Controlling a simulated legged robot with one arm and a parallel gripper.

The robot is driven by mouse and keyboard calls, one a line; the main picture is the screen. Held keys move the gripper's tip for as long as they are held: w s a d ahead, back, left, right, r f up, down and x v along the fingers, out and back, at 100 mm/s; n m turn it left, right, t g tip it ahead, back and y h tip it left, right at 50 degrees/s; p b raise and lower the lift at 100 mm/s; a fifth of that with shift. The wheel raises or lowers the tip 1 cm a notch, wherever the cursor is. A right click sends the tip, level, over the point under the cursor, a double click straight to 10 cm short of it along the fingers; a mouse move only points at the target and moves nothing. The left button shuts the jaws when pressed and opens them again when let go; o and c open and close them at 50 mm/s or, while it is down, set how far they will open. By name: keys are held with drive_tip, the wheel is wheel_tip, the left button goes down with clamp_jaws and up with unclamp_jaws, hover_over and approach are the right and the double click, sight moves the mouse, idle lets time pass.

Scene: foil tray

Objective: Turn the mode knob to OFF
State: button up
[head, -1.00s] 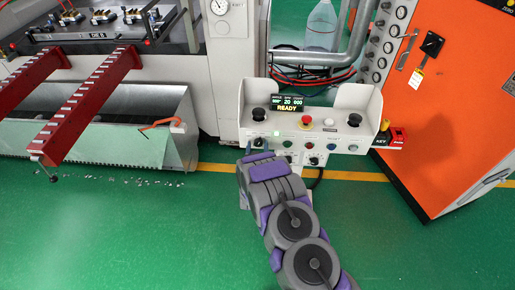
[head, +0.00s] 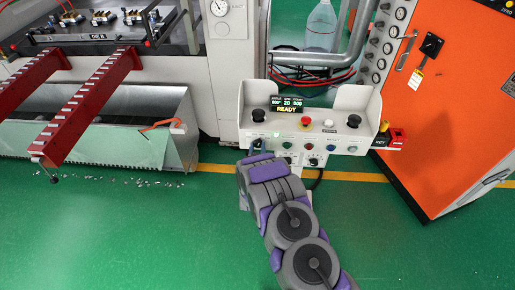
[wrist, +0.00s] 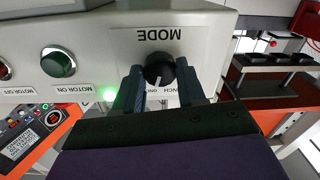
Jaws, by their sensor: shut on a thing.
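The mode knob (wrist: 159,68) is a round black knob with a white pointer line, under the upside-down MODE label on the light control panel (wrist: 100,25) in the wrist view. My gripper (wrist: 158,85) has a finger on each side of the knob and is shut on it. The pointer line runs toward the lettering at the knob's lower edge, which reads partly as INCH and ON; the rest is hidden by the fingers. In the head view my gripper (head: 256,146) is at the panel's lower left, and the knob is too small to read there.
A lit green lamp (wrist: 109,94) and a green MOTOR ON button (wrist: 58,62) are beside the knob. The control box also bears a red mushroom button (head: 305,122), black buttons and a READY display (head: 289,105). An orange cabinet (head: 450,130) stands right.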

drive_tip(key=n+p, duration=0.3)
drive_tip(key=shift+a+r+n+p, duration=0.15)
drive_tip(key=shift+n+p, duration=0.15)
drive_tip(key=n+p, duration=0.2)
drive_tip(key=n, duration=0.1)
drive_tip(key=shift+s+n, duration=0.1)
drive_tip(key=shift+n, duration=0.3)
drive_tip(key=n+p, duration=0.1)
drive_tip(key=n, duration=0.3)
drive_tip(key=shift+a, duration=0.1)
drive_tip(key=shift+f+n+p, duration=0.15)
drive_tip(key=shift+n+p, duration=0.15)
drive_tip(key=shift+n, duration=0.65)
drive_tip(key=shift+f+n+p, duration=0.1)
drive_tip(key=shift+n+p, duration=0.15)
drive_tip(key=shift+n, duration=0.7)
drive_tip(key=shift+f, duration=0.1)
drive_tip(key=o, duration=0.8)
drive_tip(key=shift+a, duration=0.1)
drive_tip(key=shift+c, duration=0.2)
drive_tip(key=o, duration=0.3)
drive_tip(key=shift+h, duration=0.3)
